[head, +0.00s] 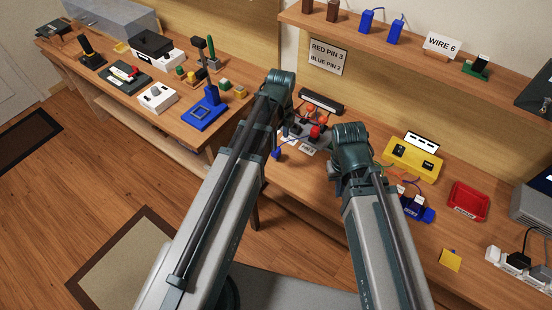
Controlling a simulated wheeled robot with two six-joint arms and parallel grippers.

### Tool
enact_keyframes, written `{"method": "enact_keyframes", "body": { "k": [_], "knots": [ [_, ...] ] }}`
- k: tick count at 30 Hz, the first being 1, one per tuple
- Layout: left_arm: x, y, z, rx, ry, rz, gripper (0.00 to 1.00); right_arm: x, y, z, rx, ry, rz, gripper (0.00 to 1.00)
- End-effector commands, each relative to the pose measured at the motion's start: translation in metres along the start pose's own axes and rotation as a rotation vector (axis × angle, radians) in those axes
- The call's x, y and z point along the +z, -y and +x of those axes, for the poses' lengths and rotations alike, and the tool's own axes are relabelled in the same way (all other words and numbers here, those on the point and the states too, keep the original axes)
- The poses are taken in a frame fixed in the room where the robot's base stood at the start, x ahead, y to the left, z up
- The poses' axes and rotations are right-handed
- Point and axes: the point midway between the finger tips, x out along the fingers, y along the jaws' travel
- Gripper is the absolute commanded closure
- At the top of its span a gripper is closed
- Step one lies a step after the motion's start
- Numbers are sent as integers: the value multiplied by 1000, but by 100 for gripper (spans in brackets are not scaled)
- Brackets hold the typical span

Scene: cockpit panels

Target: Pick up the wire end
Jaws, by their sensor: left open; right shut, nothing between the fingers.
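My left gripper (280,88) is above the workbench's left part; its arm covers much of the view below it. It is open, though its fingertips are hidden. My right gripper (350,142) is further right, beside a small device with red and orange knobs (315,132). It is shut and empty, and its fingers are hard to make out. A blue tip (277,154) shows at the bench edge by the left arm; I cannot tell if it is a wire end. Thin coloured wires (388,170) run beside the yellow box (415,160), partly hidden by my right arm.
A sign (328,57) reads "RED PIN 3, BLUE PIN 2". A shelf (430,62) above carries a "WIRE 6" label (441,44). A blue connector block (414,208), a red tray (468,201) and a power strip (518,263) lie at right. A second table (120,95) stands left.

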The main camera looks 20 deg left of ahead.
Motion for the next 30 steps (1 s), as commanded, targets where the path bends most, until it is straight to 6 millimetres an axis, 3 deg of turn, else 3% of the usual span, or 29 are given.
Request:
{"method": "enact_keyframes", "body": {
  "k": [1,4,16,30],
  "knots": [
    [0,0,15,0,0,0,30,-1,1,15,0,0,0,100],
    [0,0,27,0,0,0,30,-2,3,27,0,0,0,100],
    [2,-1,36,0,0,-1,30,-2,4,36,0,0,0,100],
    [13,-4,85,0,0,0,30,-5,8,84,0,0,0,100]
  ]
}}
